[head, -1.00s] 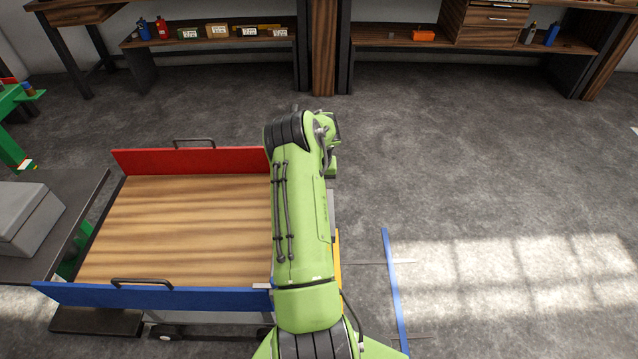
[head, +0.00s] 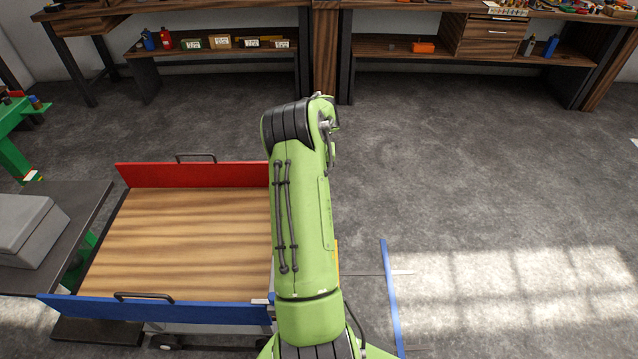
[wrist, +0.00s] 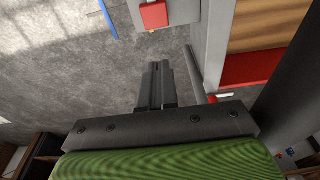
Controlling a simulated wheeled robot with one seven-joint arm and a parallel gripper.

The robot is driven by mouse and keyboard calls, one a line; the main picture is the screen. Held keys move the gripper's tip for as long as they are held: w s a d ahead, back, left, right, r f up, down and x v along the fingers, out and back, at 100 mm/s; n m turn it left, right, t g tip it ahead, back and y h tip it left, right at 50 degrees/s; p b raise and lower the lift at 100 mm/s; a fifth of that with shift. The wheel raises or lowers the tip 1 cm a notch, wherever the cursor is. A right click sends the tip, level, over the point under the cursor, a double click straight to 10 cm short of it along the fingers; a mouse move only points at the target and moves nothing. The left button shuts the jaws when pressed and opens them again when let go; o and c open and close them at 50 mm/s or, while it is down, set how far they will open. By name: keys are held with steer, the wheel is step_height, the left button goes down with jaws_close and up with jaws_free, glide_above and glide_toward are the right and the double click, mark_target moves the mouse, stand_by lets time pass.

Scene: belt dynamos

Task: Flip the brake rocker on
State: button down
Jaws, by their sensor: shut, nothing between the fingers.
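In the wrist view, a red block (wrist: 154,15) sits on a pale grey panel (wrist: 183,10) at the top. It may be the brake rocker, but I cannot tell its on or off position. My gripper (wrist: 158,66) is shut and empty, its two dark fingers together and pointing up the picture toward the red block. A gap of floor shows between the fingertips and the block. In the head view my own arm hides the gripper and the panel.
A cart with a wooden bed (head: 180,235), a red side board (head: 205,175) and a blue side board (head: 200,313) stands left of my arm. A grey bar (wrist: 195,75) runs close right of the fingers. Open floor (head: 480,180) lies to the right.

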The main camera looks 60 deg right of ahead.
step_height(320, 180, up, 4)
steer(key=shift+r, duration=0.1)
stand_by(0.7)
